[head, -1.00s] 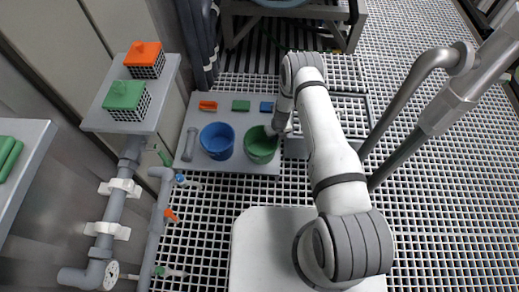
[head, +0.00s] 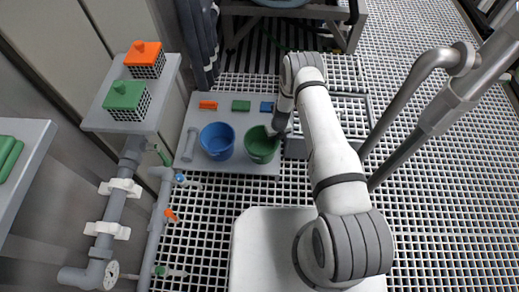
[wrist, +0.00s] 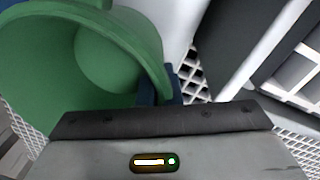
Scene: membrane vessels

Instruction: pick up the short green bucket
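The short green bucket (head: 260,149) stands upright on a grey board, right of a blue bucket (head: 217,140). My gripper (head: 272,131) is at the green bucket's back right rim. In the wrist view the green bucket (wrist: 60,60) fills the upper left, with its open mouth and rim close in front of the gripper's body. A dark blue piece (wrist: 172,86) shows beside the rim at its right; I cannot tell if it is a finger. The fingertips are largely hidden, so whether they are closed on the rim cannot be seen.
The grey board (head: 236,167) also bears a grey cylinder (head: 189,144) and small orange (head: 208,105), green (head: 241,105) and blue (head: 266,106) blocks. A grey tray stands to the right. Pipes with valves run at left, and a metal rail (head: 405,100) stands at right.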

